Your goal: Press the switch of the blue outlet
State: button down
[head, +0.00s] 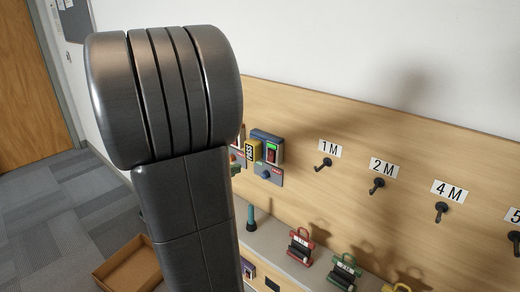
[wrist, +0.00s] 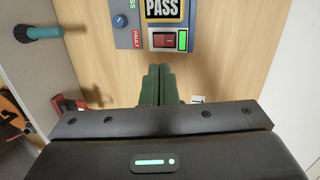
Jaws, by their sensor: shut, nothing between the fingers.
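The blue outlet (head: 268,137) is on the wooden wall panel in the head view, partly beside my arm. It carries a red switch and a lit green light. In the wrist view its red rocker switch (wrist: 168,40) is near the top, with the green light (wrist: 183,40) to its right. A black and yellow PASS plate (wrist: 163,9) is above the switch. My gripper (wrist: 158,72) shows in the wrist view, with its dark green fingers together and empty. The fingertips appear just below the switch; contact cannot be told. My arm hides the gripper in the head view.
A grey-blue plate with a knob (wrist: 122,20) and a FAULT label is left of the switch. A teal-handled tool (wrist: 40,32) sticks out at upper left. Black hooks (head: 378,184) with length labels line the panel. Red (head: 301,246) and green (head: 344,271) devices stand on the ledge.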

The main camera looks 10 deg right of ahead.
aim_at(270, 160)
jog(key=shift+m+g+h, duration=0.3)
jog(key=shift+m+g, duration=0.3)
jog(key=shift+m, duration=0.1)
jog(key=p+x, duration=0.2)
jog(key=x, duration=1.1)
jog(key=shift+w+d, duration=0.2)
jog(key=shift+d, duration=0.05)
jog(key=shift+w+d+f, duration=0.1)
jog(key=shift+f, duration=0.05)
jog(key=shift+f, duration=0.1)
